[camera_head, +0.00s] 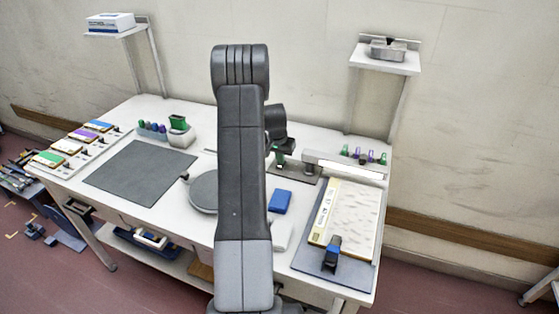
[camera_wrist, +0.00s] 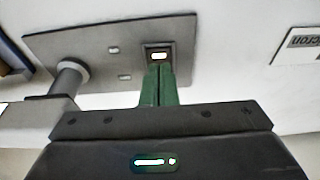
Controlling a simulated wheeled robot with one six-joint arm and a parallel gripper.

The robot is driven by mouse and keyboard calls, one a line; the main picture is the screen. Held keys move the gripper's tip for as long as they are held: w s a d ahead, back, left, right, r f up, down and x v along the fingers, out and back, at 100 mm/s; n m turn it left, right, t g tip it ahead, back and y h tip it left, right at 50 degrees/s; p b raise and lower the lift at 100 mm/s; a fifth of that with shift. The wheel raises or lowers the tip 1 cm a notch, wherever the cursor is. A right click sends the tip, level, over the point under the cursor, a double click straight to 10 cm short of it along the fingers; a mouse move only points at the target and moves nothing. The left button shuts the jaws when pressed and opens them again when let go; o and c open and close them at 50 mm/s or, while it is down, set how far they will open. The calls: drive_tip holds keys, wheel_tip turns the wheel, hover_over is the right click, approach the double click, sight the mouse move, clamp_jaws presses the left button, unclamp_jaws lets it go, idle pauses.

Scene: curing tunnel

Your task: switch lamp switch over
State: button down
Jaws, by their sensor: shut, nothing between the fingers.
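The lamp switch (camera_wrist: 159,55) is a small dark square frame with a bright glowing centre, set near the edge of a grey plate (camera_wrist: 95,62) in the wrist view. My gripper (camera_wrist: 158,72) has its green fingers shut together and empty. Their tips appear right at the switch's near edge, covering its lower part; I cannot tell whether they touch. In the head view my gripper (camera_head: 279,160) is just above the grey plate (camera_head: 300,177) at the back of the table. The switch cannot be made out there, and my arm hides part of the area.
A dark mat (camera_head: 140,172) covers the left, free of objects.

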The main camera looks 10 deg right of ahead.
drive_tip(key=p+v, duration=0.1)
drive_tip(key=v, duration=0.3)
drive_tip(key=shift+w+r, duration=0.1)
drive_tip(key=shift+r, duration=0.3)
drive_tip(key=s+a+b+v, duration=0.1)
drive_tip(key=b+v, duration=0.1)
drive_tip(key=v, duration=0.7)
drive_tip(key=shift+s+f, duration=0.3)
drive_tip(key=shift+s, duration=0.1)
drive_tip(key=p, duration=0.2)
hover_over(279, 166)
wheel_tip(279, 166, down, 9)
drive_tip(key=shift+s+r, duration=0.1)
drive_tip(key=shift+s, duration=0.05)
drive_tip(key=shift+a+f+b, duration=0.1)
drive_tip(key=shift+f+b, duration=0.2)
drive_tip(key=shift+b, duration=0.55)
drive_tip(key=v, duration=0.4)
drive_tip(key=shift+s+r, duration=0.1)
drive_tip(key=shift+r, duration=0.2)
